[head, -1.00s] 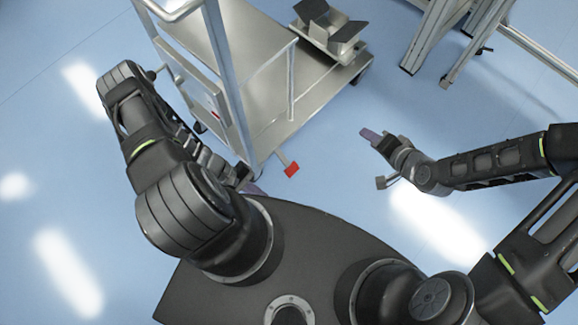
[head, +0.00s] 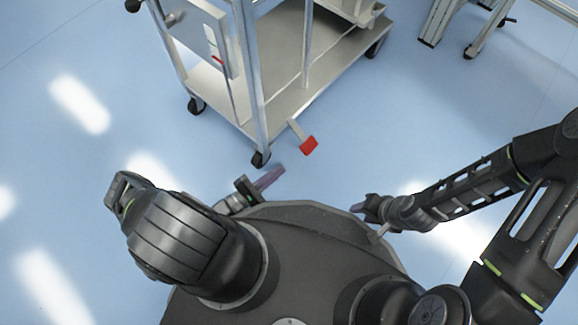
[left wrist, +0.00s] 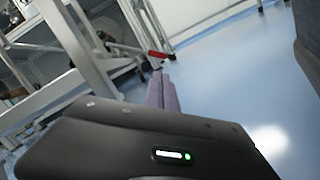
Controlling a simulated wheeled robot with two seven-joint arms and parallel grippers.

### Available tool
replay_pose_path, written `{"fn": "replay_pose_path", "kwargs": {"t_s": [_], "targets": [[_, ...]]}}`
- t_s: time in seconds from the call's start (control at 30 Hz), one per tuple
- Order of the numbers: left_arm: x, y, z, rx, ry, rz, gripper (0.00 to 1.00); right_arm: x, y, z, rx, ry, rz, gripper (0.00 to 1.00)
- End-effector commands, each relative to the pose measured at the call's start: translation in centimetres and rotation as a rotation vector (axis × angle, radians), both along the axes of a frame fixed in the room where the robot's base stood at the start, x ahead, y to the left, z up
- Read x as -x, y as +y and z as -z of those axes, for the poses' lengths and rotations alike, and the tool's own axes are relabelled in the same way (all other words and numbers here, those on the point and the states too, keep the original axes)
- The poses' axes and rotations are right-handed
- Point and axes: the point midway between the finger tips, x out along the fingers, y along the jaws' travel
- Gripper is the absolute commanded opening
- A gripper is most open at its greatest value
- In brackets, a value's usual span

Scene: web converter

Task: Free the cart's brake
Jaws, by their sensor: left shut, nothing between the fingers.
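The metal cart (head: 285,112) stands ahead of me. Its brake pedal (head: 308,146), a red pad on a short metal arm, sticks out low at the near edge of the bottom deck. The red pedal also shows in the left wrist view (left wrist: 157,55), just beyond the fingertips. My left gripper (head: 270,177) is shut and empty, its purple fingers pointing toward the pedal from the lower left, with a gap visible in the head view. My right gripper (head: 358,208) is at the lower right, away from the cart; its finger opening is unclear.
A cart caster (head: 260,158) is close to my left gripper. A second caster (head: 196,105) is at the left. A metal frame (head: 440,22) stands at the upper right. Blue floor (head: 400,120) is clear right of the pedal.

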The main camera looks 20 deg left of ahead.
Motion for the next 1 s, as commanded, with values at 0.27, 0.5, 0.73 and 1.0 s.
{"fn": "replay_pose_path", "kwargs": {"t_s": [0.27,0.5,0.73,1.0], "targets": [[-0.3,0.6,0.3,0.017,-0.026,-0.042,0.0,0.6,-0.3,1.0,0.01,0.018,-0.003,0.36],[-0.5,0.5,0.3,0.017,-0.025,-0.04,0.0,0.6,-0.2,1.0,0.009,0.018,-0.003,0.36],[-2.2,-0.6,0.0,0.018,-0.026,-0.038,0.0,0.5,-0.2,1.4,0.008,0.017,-0.003,0.36],[-6.0,-2.9,-0.7,0.017,-0.025,-0.037,0.0,0.3,-0.3,2.4,0.006,0.016,-0.001,0.36]]}}
